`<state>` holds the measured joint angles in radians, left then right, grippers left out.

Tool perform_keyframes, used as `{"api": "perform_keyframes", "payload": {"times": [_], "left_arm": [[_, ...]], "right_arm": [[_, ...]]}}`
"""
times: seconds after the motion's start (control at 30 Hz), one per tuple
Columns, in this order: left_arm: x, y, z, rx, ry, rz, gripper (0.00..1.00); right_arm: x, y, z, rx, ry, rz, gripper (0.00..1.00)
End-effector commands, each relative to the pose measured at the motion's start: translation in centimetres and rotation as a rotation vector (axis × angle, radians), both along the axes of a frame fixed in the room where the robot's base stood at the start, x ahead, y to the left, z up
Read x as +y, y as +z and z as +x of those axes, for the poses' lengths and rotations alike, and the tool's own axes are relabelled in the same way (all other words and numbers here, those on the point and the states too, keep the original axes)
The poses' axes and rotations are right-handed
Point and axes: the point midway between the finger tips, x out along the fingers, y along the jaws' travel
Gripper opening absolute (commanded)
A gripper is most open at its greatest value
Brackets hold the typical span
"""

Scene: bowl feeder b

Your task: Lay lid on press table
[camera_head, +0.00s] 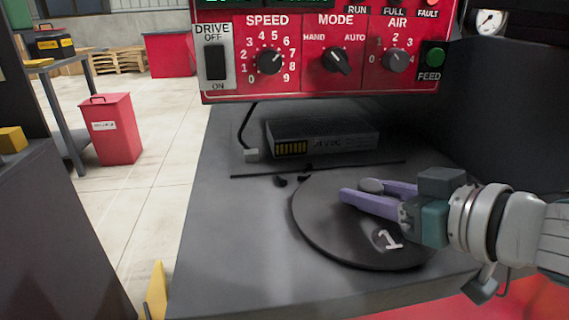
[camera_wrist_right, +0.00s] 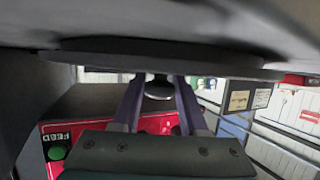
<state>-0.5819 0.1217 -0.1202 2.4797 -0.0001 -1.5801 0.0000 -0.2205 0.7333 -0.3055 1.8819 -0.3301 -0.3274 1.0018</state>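The lid (camera_head: 340,225) is a dark round disc with a white "1" on it. It looks flat, at the surface of the grey press table (camera_head: 225,225), but I cannot tell whether a thin gap is under it. Its small round knob (camera_head: 371,185) is between the purple fingers of my right gripper (camera_head: 367,192). The wrist view shows the lid edge-on (camera_wrist_right: 100,65) and the knob (camera_wrist_right: 158,88) between the fingertips. Whether the fingers press on the knob is not clear. My left gripper is not in view.
A red control panel (camera_head: 320,55) with knobs and switches overhangs the back. A dark flat box (camera_head: 325,135) and small black pieces (camera_head: 280,181) are on the table behind the lid. A dark curved wall (camera_head: 515,110) stands at the right. The table's left part is clear.

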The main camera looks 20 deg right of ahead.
Motion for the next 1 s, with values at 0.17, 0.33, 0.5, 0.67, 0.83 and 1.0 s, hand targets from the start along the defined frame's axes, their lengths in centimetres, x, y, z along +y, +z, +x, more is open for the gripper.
{"api": "perform_keyframes", "payload": {"times": [0.17, 0.33, 0.5, 0.67, 0.83, 1.0], "left_arm": [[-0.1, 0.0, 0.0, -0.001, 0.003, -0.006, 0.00], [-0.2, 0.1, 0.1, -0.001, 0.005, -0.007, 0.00], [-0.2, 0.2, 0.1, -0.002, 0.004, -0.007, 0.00], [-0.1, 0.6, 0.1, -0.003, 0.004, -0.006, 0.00], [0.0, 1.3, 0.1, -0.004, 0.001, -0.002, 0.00], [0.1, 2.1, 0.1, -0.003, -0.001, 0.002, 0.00]], "right_arm": [[0.0, 0.0, 0.0, 0.000, 0.000, 0.000, 0.64], [0.0, 0.0, 0.0, 0.000, 0.000, 0.000, 0.71], [0.0, 0.2, 0.0, 0.000, 0.000, -0.001, 0.71], [-0.1, 0.7, -1.0, 0.003, 0.000, 0.002, 0.71], [-0.5, 1.6, -3.5, 0.005, -0.001, 0.002, 0.71], [-1.0, 2.7, -6.4, 0.005, -0.001, 0.003, 0.71]]}}
